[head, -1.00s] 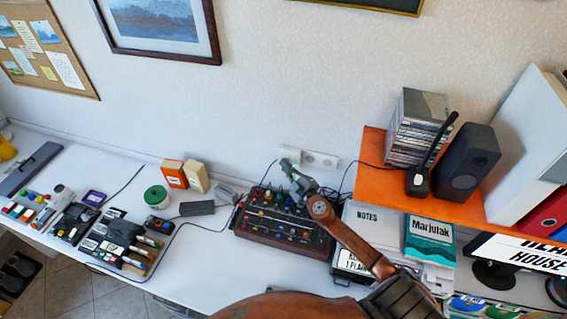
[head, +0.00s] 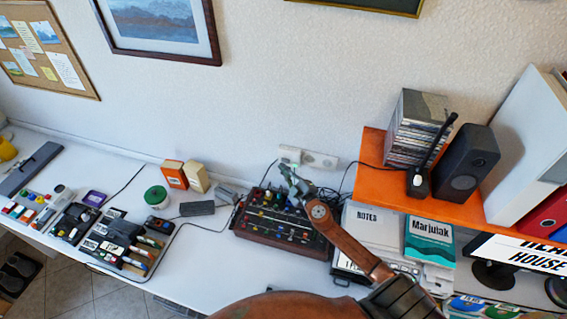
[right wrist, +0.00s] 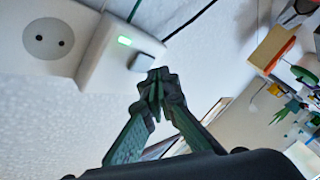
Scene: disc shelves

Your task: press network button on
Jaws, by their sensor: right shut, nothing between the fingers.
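A white wall socket strip (head: 322,160) is fixed to the wall behind the table. In the right wrist view its end block (right wrist: 106,52) carries a lit green light (right wrist: 124,41) and a small dark switch (right wrist: 146,62). My right gripper (right wrist: 157,76) is shut and empty, its fingertips right by the lower edge of the switch. I cannot tell whether they touch it. In the head view the right gripper (head: 284,168) is in front of the left end of the strip and partly hides it. My left gripper is not in view.
A mixer with knobs (head: 285,228) stands below my right arm. An orange shelf (head: 375,147) with discs (head: 415,125), a black antenna device (head: 418,182) and a speaker (head: 466,160) is to the right. Cables run near the strip.

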